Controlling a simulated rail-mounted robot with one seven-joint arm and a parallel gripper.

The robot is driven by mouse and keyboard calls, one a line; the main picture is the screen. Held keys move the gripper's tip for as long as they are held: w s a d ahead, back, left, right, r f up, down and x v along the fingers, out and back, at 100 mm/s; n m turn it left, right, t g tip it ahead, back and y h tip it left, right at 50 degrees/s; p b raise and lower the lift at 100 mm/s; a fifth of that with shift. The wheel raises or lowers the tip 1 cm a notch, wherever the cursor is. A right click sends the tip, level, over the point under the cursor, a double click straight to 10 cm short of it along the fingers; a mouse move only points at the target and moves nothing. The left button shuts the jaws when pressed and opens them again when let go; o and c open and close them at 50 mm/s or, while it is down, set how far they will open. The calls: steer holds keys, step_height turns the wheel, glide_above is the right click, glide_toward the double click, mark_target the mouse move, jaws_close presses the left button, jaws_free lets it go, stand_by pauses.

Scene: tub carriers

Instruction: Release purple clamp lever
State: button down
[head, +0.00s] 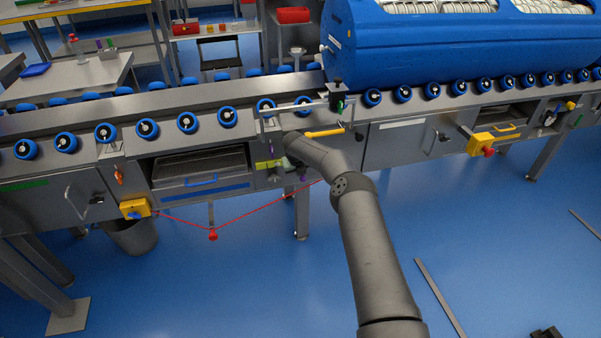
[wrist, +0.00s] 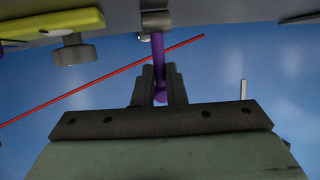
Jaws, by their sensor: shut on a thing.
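The purple clamp lever (wrist: 158,48) hangs from a grey metal bracket (wrist: 156,20) under the conveyor edge in the wrist view. It ends in a round purple knob (wrist: 160,97). My gripper (wrist: 160,76) is shut on the lever's lower part, with one dark finger on either side. My gripper is mostly hidden behind my own arm there.
A yellow-green bar with a grey knob (wrist: 74,52) sits left of the lever. A red pull cord (head: 213,234) runs below the conveyor. A large blue tub (head: 410,45) rests on the rollers at upper right. A yellow handle (head: 325,133) is above my wrist. The blue floor is mostly open.

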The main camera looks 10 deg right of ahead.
steer(key=c, duration=1.5)
jaws_free()
steer(key=shift+r, duration=0.1)
steer(key=p+v, duration=0.1)
steer(key=v, duration=0.6)
steer(key=shift+s+r, duration=0.1)
steer(key=shift+s, duration=0.05)
steer(key=shift+a, duration=0.1)
